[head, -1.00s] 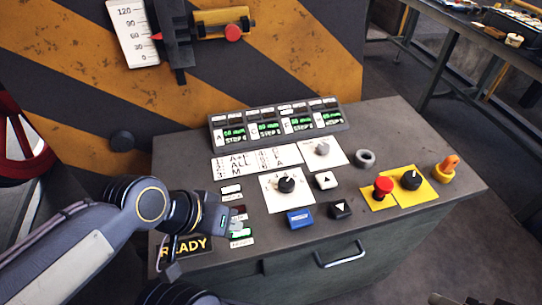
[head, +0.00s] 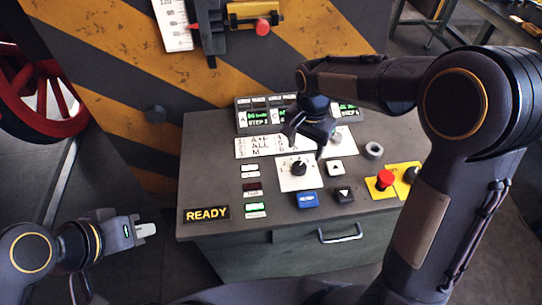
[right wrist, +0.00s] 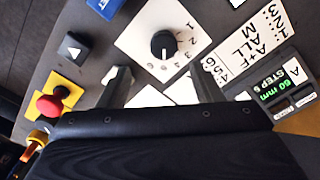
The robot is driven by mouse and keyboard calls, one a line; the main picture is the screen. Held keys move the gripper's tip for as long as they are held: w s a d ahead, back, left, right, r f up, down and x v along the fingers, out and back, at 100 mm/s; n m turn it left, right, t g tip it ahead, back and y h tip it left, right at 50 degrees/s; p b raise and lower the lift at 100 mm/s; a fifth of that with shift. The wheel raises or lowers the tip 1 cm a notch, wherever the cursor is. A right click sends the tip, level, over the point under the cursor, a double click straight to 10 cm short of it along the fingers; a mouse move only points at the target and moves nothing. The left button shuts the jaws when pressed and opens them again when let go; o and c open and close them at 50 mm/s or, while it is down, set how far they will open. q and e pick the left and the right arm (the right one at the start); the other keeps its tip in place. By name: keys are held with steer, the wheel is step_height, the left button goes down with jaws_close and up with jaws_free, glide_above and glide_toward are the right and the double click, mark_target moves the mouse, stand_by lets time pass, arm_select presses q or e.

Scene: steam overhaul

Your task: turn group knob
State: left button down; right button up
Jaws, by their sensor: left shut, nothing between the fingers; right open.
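The group knob (head: 299,168) is a black round knob on a white plate with numbers, on top of the grey console. In the right wrist view the knob (right wrist: 163,45) shows whole, with a white mark on its lower side, towards the higher numbers. I cannot tell the exact number. My right gripper (head: 305,147) is open just above and behind the knob. In the right wrist view its two fingers (right wrist: 160,86) are spread below the knob, apart from it, with nothing between them. My left gripper (head: 145,229) is shut and empty, left of the console.
A legend card (head: 258,147) and a display row (head: 250,117) lie behind the knob. A blue button (head: 308,200), arrow buttons (head: 344,195) and a red mushroom button (head: 385,178) are close by.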

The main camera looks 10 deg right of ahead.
mark_target(300, 165)
steer(key=shift+w+a+f, duration=0.2)
steer(key=shift+w+a, duration=0.05)
steer(key=shift+a, duration=0.1)
steer(key=shift+f, duration=0.4)
step_height(300, 165, down, 7)
steer(key=shift+r+p, duration=0.1)
steer(key=shift+p, duration=0.25)
steer(key=c, duration=1)
